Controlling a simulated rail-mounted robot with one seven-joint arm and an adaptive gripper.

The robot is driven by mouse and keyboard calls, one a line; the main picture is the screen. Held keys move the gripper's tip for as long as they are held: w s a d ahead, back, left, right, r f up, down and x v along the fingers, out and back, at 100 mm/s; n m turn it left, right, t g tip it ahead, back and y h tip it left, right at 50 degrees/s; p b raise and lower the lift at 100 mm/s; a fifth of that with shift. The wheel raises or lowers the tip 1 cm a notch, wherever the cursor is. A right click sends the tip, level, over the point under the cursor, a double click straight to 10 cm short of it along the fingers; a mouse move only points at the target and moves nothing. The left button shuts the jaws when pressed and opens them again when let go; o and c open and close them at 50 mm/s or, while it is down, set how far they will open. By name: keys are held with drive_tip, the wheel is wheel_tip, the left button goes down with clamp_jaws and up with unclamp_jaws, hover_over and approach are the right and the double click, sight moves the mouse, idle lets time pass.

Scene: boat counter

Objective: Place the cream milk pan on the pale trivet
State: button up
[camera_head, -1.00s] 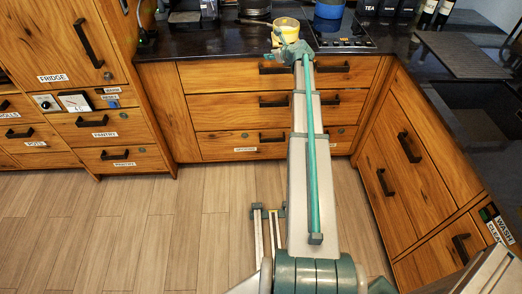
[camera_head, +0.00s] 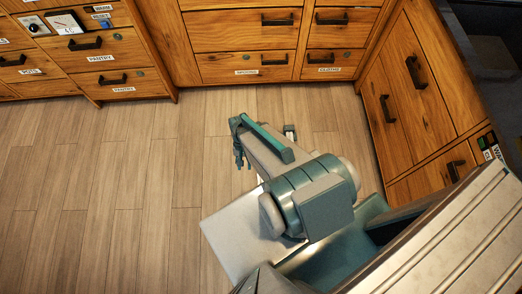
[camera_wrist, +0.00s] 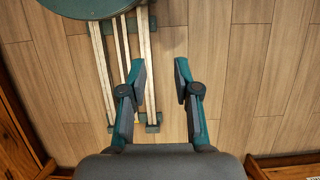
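My gripper (camera_head: 240,158) hangs over the wooden floor in the head view, with the arm folded back close to my body. In the wrist view my gripper (camera_wrist: 160,68) has its two fingers apart with only floor between them. It is open and empty. The cream milk pan and the pale trivet are in neither view now. The counter top where a cream pan stood in the earlier frame is out of the picture.
Wooden drawers (camera_head: 240,67) with black handles stand along the back, and a right-hand cabinet (camera_head: 415,90) runs toward me. A panel with a dial (camera_head: 65,22) is at the upper left. The plank floor (camera_head: 110,190) is clear on the left.

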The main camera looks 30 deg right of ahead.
drive_tip(key=s+n+g+h, duration=0.2)
drive_tip(key=s+n, duration=0.4)
drive_tip(key=s, duration=0.8)
drive_tip(key=shift+s+a+r+g, duration=0.15)
drive_tip(key=shift+a+r+g, duration=0.2)
drive_tip(key=shift+g, duration=0.25)
